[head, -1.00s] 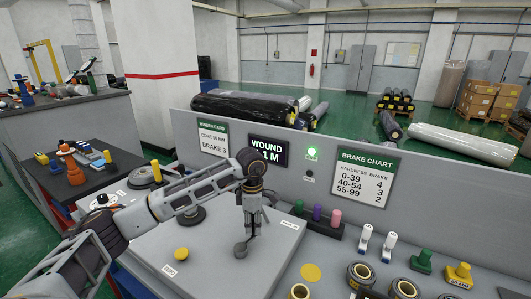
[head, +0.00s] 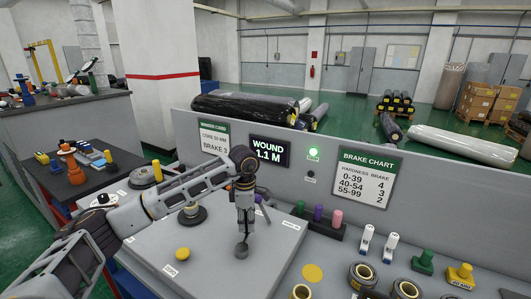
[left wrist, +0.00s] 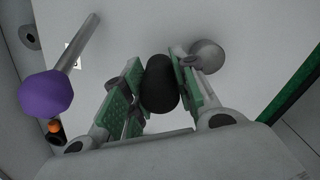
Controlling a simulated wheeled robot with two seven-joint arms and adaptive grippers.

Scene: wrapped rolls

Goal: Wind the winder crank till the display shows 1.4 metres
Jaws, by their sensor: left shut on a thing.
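The display (head: 268,152) on the grey panel reads "WOUND 1.1 M". My left gripper (head: 243,232) points down over the pale slanted console (head: 215,265). In the left wrist view its green-padded fingers (left wrist: 158,92) are shut on a black knob (left wrist: 160,84), which I take for the winder crank's handle. The gripper hides this knob in the head view. A grey rounded piece (head: 242,250) shows just below the gripper, and also beside the fingers in the wrist view (left wrist: 207,55). The crank's arm is mostly hidden. My right gripper is out of view.
A purple-knobbed lever (head: 259,198) stands close behind the gripper, and looks near in the wrist view (left wrist: 46,93). A dark round disc (head: 190,216) and a yellow button (head: 182,253) are to the left. A green lamp (head: 313,153) is lit. Rolls (head: 362,275) stand at lower right.

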